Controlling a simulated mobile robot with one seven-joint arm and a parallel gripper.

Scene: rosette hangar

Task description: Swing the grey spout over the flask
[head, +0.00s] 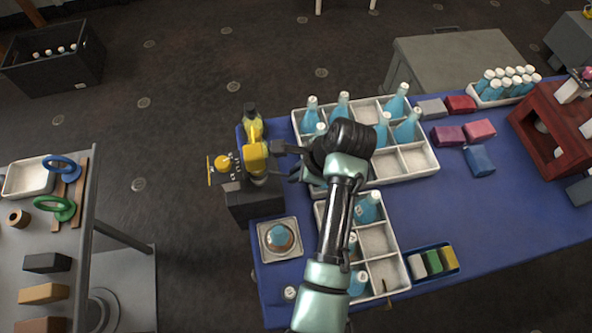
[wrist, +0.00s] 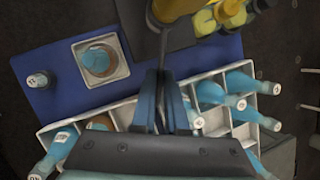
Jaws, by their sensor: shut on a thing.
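The grey spout (head: 279,147) sticks out to the right from a yellow dispenser (head: 255,158) in the head view. In the wrist view the thin spout (wrist: 162,42) runs down from the yellow body to between my fingers. My gripper (head: 293,163) is shut on the spout; its dark fingers (wrist: 162,100) hide the spout's tip. The flask (head: 279,236), round with blue in it, sits in a square pale tray (head: 262,252), below the dispenser. In the wrist view the flask (wrist: 98,60) is left of the spout, which is not over it.
Divided white crates (head: 372,107) with blue bottles stand right of the dispenser, under and beside my arm. A small capped bottle (wrist: 40,80) is left of the tray. Bare blue tabletop (head: 440,205) lies right of the crates.

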